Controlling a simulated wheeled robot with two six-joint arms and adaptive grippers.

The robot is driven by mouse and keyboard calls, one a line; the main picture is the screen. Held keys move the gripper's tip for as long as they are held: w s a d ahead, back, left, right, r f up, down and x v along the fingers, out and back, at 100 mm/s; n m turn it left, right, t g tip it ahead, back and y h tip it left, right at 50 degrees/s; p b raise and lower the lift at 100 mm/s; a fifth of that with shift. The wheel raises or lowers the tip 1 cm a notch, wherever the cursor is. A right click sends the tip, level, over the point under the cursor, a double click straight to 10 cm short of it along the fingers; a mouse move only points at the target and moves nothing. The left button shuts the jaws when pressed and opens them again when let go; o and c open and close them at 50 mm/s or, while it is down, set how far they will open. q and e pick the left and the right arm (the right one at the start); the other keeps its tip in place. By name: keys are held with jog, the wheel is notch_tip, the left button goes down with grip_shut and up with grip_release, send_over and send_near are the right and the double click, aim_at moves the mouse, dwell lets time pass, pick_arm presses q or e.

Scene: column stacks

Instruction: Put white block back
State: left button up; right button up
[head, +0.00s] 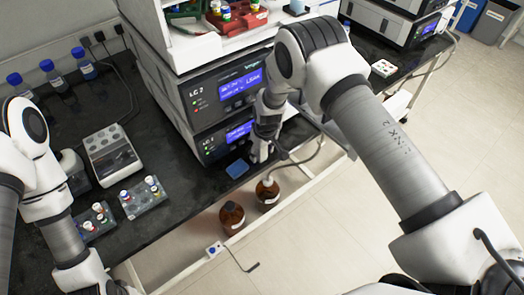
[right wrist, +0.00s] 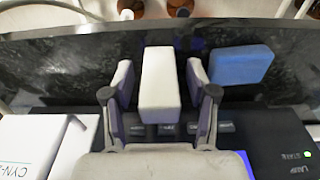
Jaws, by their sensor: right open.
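The white block (head: 272,119) is mostly hidden by my right gripper in the head view. In the right wrist view the white block (right wrist: 160,75) stands between the two fingers, with a narrow gap on each side. My right gripper (right wrist: 161,88) is open around it; in the head view the gripper (head: 262,146) is in front of the stacked instruments, over the bench edge area. A blue block (right wrist: 240,65) lies to the right of the fingers in the wrist view; it also shows in the head view (head: 237,169). My left arm is at the left; its gripper is out of view.
The LC instruments (head: 232,90) stand close behind the right gripper. Two brown bottles (head: 232,217) are below the bench edge. Vial racks (head: 143,197) and a grey device (head: 112,153) are on the left bench. A white box (right wrist: 35,145) is at the wrist view's left.

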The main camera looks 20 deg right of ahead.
jog(key=shift+r, duration=0.1)
jog(key=shift+r, duration=0.25)
notch_tip(320, 180, up, 12)
jog(key=s+b, duration=0.2)
jog(key=s+d+f+m+g+h, duration=0.1)
jog(key=s+d+f, duration=0.2)
jog(key=s+f, duration=0.55)
jog(key=s+d+f+m, duration=0.2)
jog(key=s+d+f, duration=0.2)
jog(key=s+f, duration=0.4)
jog(key=s+m, duration=0.1)
jog(key=s, duration=1.5)
jog(key=shift+s+g, duration=0.3)
jog(key=shift+s, duration=0.1)
